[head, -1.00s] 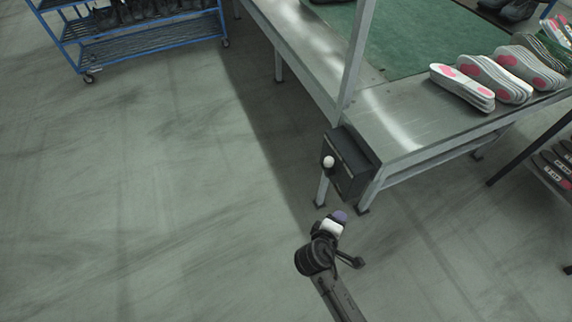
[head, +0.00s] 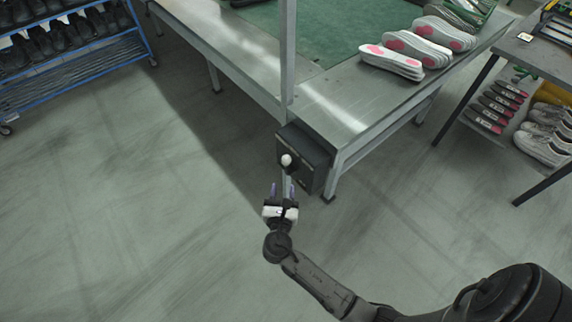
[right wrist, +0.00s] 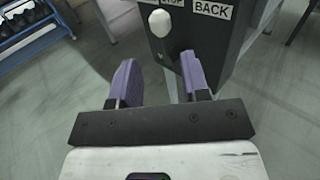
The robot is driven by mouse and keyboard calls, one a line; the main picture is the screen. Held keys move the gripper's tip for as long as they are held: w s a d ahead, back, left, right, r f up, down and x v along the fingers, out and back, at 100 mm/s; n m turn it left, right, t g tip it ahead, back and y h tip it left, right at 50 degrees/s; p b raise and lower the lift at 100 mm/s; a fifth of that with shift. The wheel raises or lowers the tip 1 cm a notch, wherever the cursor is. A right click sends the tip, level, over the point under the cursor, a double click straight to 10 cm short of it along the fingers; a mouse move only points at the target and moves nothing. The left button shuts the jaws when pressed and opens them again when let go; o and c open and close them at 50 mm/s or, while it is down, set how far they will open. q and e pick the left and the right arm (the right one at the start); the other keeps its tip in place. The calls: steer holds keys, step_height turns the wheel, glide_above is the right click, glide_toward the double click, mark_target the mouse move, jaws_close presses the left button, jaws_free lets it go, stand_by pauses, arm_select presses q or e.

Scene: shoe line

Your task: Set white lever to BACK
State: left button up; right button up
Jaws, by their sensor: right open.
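The white lever (head: 287,160) has a pale rounded knob and sits on a dark control box (head: 309,158) at the corner of the metal workbench. In the right wrist view the knob (right wrist: 160,22) stands below a partly cut-off label, left of the label BACK (right wrist: 212,10). My right gripper (head: 282,190) is open and empty, just in front of and below the knob in the head view. In the right wrist view its purple fingers (right wrist: 160,80) point at the box, with the knob beyond them and no visible contact. My left gripper is not in view.
Stacked pink-and-white soles (head: 392,62) lie on the workbench (head: 345,100), beside a green mat (head: 340,30). A blue shoe rack (head: 75,58) stands at upper left. A second table (head: 535,55) with shoes beneath is at right. The floor at left is clear.

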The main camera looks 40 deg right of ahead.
mark_target(286, 163)
steer(key=b+x, duration=0.3)
steer(key=x, duration=0.7)
steer(key=c, duration=0.3)
jaws_close()
